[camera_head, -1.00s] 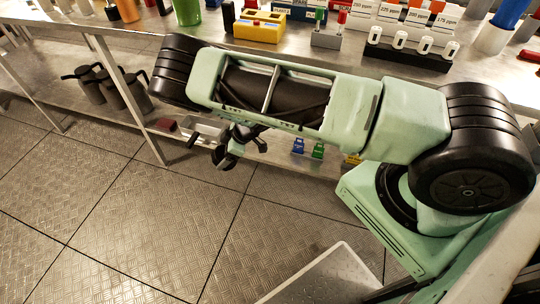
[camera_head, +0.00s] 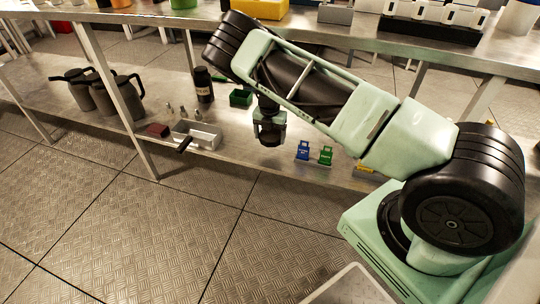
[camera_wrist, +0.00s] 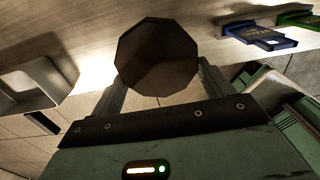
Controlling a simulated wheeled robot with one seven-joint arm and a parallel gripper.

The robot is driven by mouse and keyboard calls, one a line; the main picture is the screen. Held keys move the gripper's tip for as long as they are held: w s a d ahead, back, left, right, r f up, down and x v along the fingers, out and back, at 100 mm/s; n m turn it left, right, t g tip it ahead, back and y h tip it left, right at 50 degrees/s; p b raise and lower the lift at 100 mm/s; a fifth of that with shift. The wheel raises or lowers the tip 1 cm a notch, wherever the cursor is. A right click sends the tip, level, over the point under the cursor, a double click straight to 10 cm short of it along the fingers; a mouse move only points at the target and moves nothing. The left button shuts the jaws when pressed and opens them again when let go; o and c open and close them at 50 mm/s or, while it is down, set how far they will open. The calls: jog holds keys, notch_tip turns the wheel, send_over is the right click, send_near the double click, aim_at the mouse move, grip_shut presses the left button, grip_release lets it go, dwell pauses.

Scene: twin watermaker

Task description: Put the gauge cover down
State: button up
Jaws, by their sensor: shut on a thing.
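My gripper (camera_head: 270,138) points down over the lower metal shelf (camera_head: 232,145), near its front edge. In the wrist view, my gripper (camera_wrist: 157,85) has its two fingers on either side of a dark brown, many-sided round piece (camera_wrist: 157,55), which looks like the gauge cover. The fingers are shut on it. In the head view the cover is hard to make out between the dark fingers. I cannot tell how far it is from the shelf surface.
On the lower shelf, a grey tray (camera_head: 205,135) stands left of my gripper, with a dark green box (camera_head: 240,98) and black bottle (camera_head: 204,85) behind. Blue (camera_head: 303,151) and green (camera_head: 326,155) tags stand to the right. Dark jugs (camera_head: 100,92) stand far left.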

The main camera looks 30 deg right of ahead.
aim_at(270, 156)
notch_tip(270, 156, down, 8)
jog(key=shift+r+b, duration=0.1)
jog(key=shift+b, duration=0.95)
jog(key=o, duration=1.1)
jog(key=shift+c, duration=0.2)
jog(key=shift+r, duration=0.1)
notch_tip(270, 156, up, 12)
jog(key=p, duration=0.3)
